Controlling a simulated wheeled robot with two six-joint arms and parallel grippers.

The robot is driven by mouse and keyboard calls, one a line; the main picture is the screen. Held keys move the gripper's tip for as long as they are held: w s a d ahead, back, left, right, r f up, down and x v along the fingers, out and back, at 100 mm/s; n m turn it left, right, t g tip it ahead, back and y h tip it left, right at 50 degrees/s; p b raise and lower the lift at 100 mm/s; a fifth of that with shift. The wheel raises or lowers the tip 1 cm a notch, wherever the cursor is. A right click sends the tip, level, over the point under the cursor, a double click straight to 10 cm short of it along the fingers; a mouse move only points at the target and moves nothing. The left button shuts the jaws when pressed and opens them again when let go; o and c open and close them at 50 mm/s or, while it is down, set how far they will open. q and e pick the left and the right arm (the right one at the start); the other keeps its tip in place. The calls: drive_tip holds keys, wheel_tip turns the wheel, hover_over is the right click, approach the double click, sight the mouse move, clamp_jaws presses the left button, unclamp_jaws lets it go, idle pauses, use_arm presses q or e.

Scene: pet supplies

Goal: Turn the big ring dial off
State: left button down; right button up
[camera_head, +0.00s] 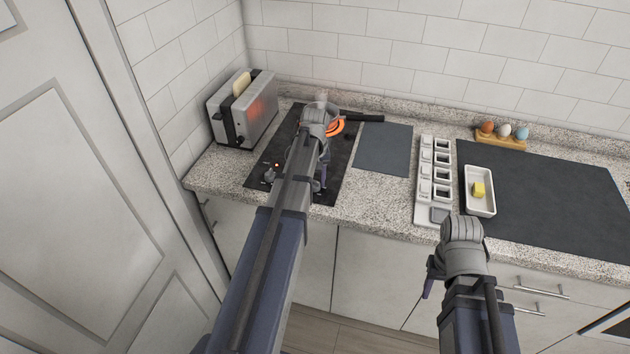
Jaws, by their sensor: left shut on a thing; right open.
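The black hob (343,178) lies on the counter, and a ring (337,127) glows orange at its back, partly hidden by my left arm. A small dial (270,175) shows at the hob's front left, with a small orange-red light near it. My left gripper (321,186) points down at the hob's front right and is shut on what appears to be a dial there. The gripper and arm hide that dial, so its setting cannot be seen. My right gripper (429,284) is open and empty, in front of the counter's edge.
A toaster (243,108) with bread stands left of the hob. A black handle (364,118) sticks out near the ring. Right of the hob are a grey mat (384,148), a white slotted rack (425,195), a dish (480,206) with a yellow block, and an egg holder (500,141).

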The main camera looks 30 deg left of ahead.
use_arm(q)
drive_tip(key=n, duration=0.5)
drive_tip(key=shift+n, duration=0.3)
drive_tip(key=n, duration=1)
drive_tip(key=shift+n, duration=0.4)
drive_tip(key=n, duration=0.5)
drive_tip(key=shift+c, duration=2.2)
unclamp_jaws()
